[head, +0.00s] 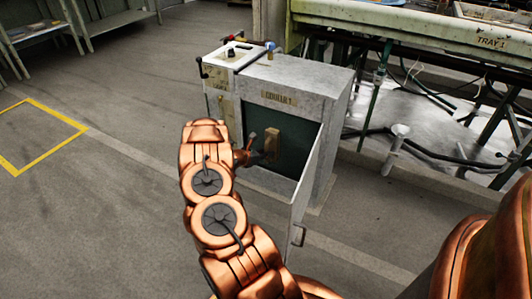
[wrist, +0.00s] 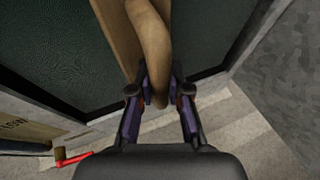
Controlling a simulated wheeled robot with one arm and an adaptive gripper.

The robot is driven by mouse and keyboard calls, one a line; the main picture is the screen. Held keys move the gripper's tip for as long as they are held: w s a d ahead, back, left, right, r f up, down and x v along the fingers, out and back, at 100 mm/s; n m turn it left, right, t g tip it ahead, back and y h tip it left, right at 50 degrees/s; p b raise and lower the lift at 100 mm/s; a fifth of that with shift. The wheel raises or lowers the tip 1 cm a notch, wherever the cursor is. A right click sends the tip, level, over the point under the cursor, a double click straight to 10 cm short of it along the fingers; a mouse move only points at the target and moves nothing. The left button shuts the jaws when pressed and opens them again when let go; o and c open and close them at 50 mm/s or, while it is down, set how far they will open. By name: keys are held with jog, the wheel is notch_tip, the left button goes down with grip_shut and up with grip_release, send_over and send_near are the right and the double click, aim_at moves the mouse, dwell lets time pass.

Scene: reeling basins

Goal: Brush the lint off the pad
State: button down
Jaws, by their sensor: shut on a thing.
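The dark green pad (head: 286,126) fills the open front of a grey cabinet (head: 300,75). It also shows behind the brush in the wrist view (wrist: 50,45). A wooden brush (head: 272,137) is in front of the pad, seemingly against it; its bristles are hidden. My gripper (head: 257,158) is shut on the brush's curved tan handle (wrist: 150,35), with a finger on each side in the wrist view (wrist: 160,97). I cannot make out lint on the pad in either view.
The cabinet door (head: 304,190) stands open to the right of my arm. Small handles and knobs (head: 231,52) sit on the cabinet top. A long green basin (head: 420,30) on legs, with hoses below, is at the right. The floor to the left (head: 110,190) is clear.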

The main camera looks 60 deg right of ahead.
jog(key=shift+w+r+p, duration=0.1)
jog(key=shift+w+p, duration=0.95)
jog(key=shift+w, duration=0.95)
jog(key=a+p, duration=0.1)
jog(key=a, duration=0.5)
jog(key=shift+s+p, duration=0.15)
jog(key=shift+p, duration=0.25)
jog(key=shift+a, duration=0.15)
jog(key=a+p, duration=0.1)
jog(key=a, duration=0.1)
jog(key=shift+a, duration=0.4)
